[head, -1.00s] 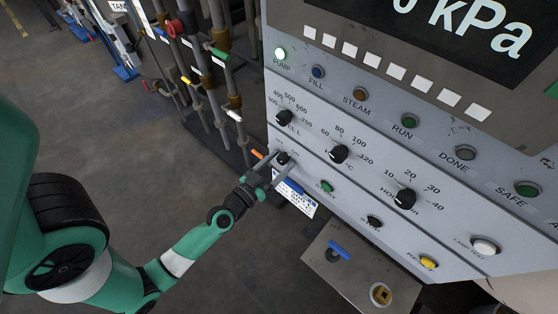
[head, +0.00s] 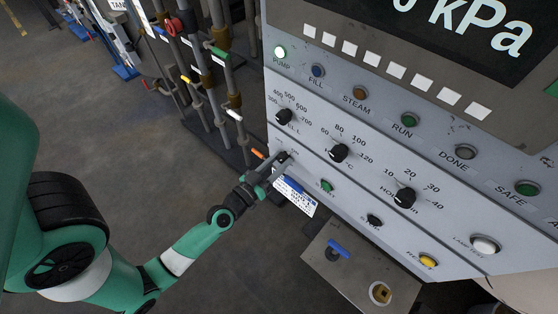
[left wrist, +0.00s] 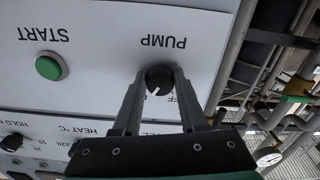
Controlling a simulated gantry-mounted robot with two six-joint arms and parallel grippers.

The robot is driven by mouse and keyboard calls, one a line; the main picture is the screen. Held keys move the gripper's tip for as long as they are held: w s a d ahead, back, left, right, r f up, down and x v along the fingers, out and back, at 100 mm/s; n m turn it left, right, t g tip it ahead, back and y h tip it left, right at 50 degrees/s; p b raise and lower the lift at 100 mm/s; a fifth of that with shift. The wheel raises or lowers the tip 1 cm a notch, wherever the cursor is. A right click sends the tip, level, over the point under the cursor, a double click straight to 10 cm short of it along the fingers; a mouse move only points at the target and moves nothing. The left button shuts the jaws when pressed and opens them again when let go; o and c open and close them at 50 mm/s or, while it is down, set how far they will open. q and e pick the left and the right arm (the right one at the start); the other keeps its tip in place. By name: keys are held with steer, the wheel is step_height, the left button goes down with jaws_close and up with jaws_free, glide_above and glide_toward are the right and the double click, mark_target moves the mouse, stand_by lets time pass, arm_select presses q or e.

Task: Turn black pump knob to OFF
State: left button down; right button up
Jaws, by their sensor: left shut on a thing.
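The black pump knob (left wrist: 159,80) shows in the left wrist view on the white panel, beside the upside-down word PUMP. A white pointer mark shows on its face. In the head view the knob (head: 283,157) is at the panel's lower left, mostly hidden by my fingers. My left gripper (left wrist: 158,84) has its two fingers on either side of the knob and is shut on it; it also shows in the head view (head: 277,169). The OFF label is partly covered by a finger. The PUMP lamp (head: 280,52) is lit pale green. My right gripper is not in view.
Nearby on the panel are the green START button (left wrist: 49,68), a black knob (head: 284,117) above and the heat knob (head: 339,153). A blue-white tag (head: 295,196) hangs under the gripper. Pipes with coloured handles (head: 219,54) stand left of the panel.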

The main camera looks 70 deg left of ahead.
arm_select(q)
steer(key=n, duration=0.6)
steer(key=shift+r+n, duration=0.1)
steer(key=shift+n, duration=0.3)
steer(key=n, duration=0.5)
steer(key=shift+d+n, duration=0.1)
steer(key=shift+n, duration=0.3)
steer(key=shift+c, duration=2.2)
jaws_free()
steer(key=b+v, duration=0.4)
steer(key=v, duration=0.7)
steer(key=shift+s, duration=0.25)
